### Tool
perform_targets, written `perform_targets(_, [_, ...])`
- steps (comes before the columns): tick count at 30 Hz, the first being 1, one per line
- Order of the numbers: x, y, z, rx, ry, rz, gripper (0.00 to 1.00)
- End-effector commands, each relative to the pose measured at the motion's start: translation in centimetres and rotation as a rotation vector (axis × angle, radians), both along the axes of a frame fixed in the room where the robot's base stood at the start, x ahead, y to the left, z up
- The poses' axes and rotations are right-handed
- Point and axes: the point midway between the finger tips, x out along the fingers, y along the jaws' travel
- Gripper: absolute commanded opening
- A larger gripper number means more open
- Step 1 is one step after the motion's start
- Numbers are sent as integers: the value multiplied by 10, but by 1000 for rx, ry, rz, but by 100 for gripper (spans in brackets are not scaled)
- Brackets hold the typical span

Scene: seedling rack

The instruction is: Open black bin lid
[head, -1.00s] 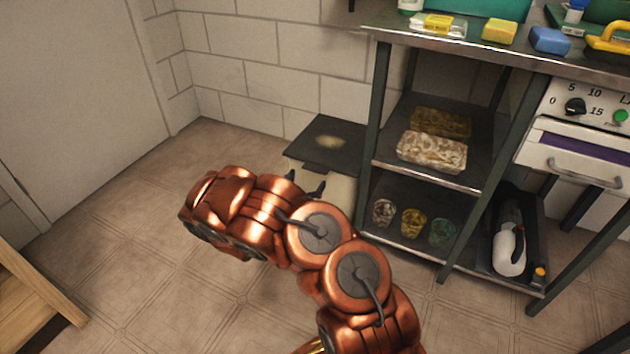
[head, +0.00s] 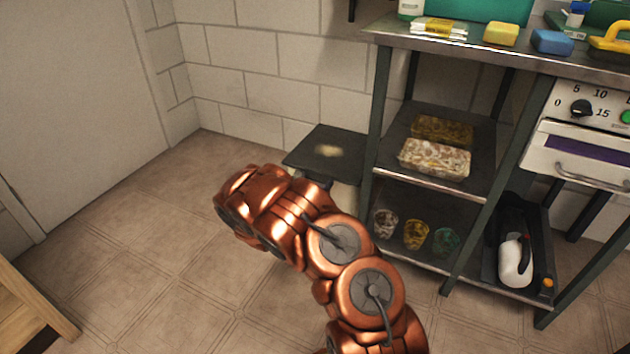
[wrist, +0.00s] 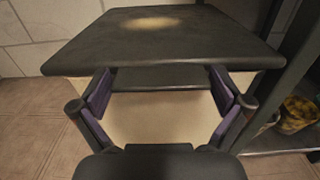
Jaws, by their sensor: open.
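The bin has a flat black lid (head: 328,150) with a pale worn patch on top, and a cream body (head: 346,195). It stands against the tiled wall, left of the metal rack. The lid lies level and looks shut. In the wrist view the lid (wrist: 160,42) fills the top, with the cream front (wrist: 155,120) below it. My gripper (wrist: 160,88) is open and empty, its purple-padded fingers spread at the lid's front edge. A dark strip (wrist: 160,78) shows between them under that edge. Contact cannot be told. In the head view my arm hides most of the gripper.
The metal rack (head: 382,110) stands close on the bin's right, holding trays (head: 434,158) and several small cups (head: 416,234). A white bottle (head: 515,262) stands farther right. A wooden piece (head: 35,310) is at lower left. The tiled floor (head: 130,240) left of the bin is clear.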

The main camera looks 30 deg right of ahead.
Motion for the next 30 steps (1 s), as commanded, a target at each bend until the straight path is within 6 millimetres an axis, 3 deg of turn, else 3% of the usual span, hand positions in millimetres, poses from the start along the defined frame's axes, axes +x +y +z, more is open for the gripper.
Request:
perform_targets(4, [0, 0, 0, 0, 0, 0, 100])
perform_targets(24, [0, 0, 0, 0, 1, 0, 31])
perform_targets(30, [0, 1, 4, 6, 5, 2, 31])
